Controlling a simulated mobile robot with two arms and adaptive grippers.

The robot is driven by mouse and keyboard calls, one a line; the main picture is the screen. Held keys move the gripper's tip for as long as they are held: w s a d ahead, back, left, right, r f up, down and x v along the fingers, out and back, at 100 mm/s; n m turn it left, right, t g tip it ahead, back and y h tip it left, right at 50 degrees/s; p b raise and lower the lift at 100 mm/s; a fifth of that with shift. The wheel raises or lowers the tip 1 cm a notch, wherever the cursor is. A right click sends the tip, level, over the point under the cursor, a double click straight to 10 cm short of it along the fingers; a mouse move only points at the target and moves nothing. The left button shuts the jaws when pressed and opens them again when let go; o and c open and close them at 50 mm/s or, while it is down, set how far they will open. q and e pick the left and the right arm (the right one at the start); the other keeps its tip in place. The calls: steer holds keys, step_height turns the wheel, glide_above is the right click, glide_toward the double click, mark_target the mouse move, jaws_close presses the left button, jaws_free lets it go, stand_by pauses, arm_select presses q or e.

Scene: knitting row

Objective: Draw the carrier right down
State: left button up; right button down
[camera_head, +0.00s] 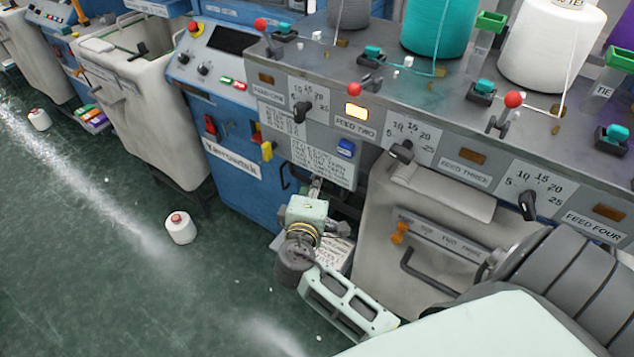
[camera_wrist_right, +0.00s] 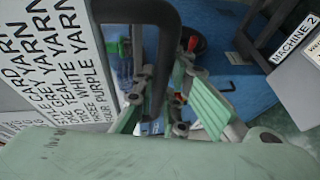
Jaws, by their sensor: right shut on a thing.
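My right gripper (camera_head: 317,187) reaches up to the front of the knitting machine, just below the printed yarn sign (camera_head: 322,163). In the right wrist view, its two green-padded fingers (camera_wrist_right: 163,72) are closed about a dark, bent handle (camera_wrist_right: 168,45). The handle curves across the top of that view and down between the fingers. In the head view the gripped part is mostly hidden by the gripper and its wrist. I cannot tell from these frames how far down the carrier sits. My left gripper is not in view.
A beige bin with a dark handle (camera_head: 372,244) stands right of my gripper. A blue cabinet (camera_head: 237,188) is on the left. Yarn cones, including a teal one (camera_head: 438,30), stand on the machine top.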

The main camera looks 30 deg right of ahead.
steer(key=shift+s+a+f, duration=0.15)
steer(key=shift+s+f, duration=0.05)
steer(key=shift+f, duration=0.35)
steer(key=c, duration=1.9)
jaws_free()
steer(key=shift+o, duration=0.5)
steer(key=shift+w+r, duration=0.1)
steer(key=shift+r, duration=0.15)
steer(key=v, duration=1.2)
